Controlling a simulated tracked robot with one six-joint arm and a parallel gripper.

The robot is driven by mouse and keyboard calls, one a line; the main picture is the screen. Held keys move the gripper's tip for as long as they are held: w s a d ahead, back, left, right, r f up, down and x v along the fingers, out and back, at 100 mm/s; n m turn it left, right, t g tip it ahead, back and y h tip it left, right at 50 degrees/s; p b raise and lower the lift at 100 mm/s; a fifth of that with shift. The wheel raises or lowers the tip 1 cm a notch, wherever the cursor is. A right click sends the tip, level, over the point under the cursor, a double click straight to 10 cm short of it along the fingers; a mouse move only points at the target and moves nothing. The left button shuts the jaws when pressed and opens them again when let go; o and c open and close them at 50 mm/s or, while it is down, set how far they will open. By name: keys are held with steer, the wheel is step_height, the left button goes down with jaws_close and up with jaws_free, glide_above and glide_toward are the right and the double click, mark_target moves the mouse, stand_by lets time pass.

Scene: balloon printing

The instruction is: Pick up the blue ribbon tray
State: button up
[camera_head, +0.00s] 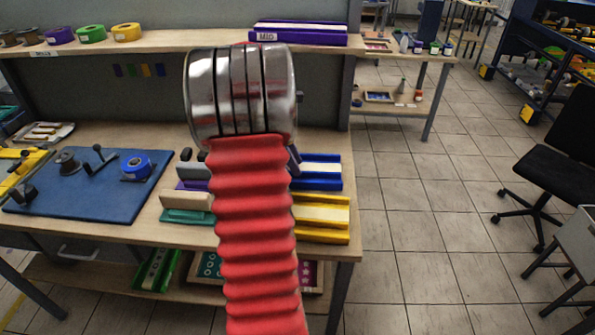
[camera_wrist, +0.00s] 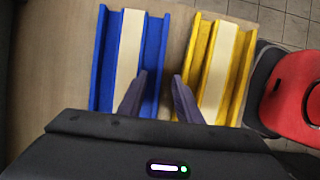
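The blue ribbon tray (camera_head: 322,184), a long blue channel with a cream strip along it, lies on the workbench right of my arm; its left end is hidden behind the arm. It also shows in the wrist view (camera_wrist: 153,45), left of centre. My gripper (camera_wrist: 160,75) is open and empty in the wrist view. Its left finger overlaps the tray's right part in the picture, and its right finger lies by the yellow tray's left edge. I cannot tell its height above them. In the head view the gripper is mostly hidden behind my arm.
A matching yellow tray (camera_head: 322,236) lies beside the blue one, towards the bench front. Grey, purple and green pieces lie left of my arm. A blue mat (camera_head: 100,198) holds a tape roll and small tools. A shelf (camera_head: 165,42) with ribbon rolls runs behind.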

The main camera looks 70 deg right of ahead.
mark_target(304, 181)
steer(key=shift+s+f, duration=0.25)
steer(key=shift+f, duration=0.45)
steer(key=shift+x, duration=2.6)
steer(key=shift+w, duration=0.15)
steer(key=shift+c, duration=0.2)
jaws_close()
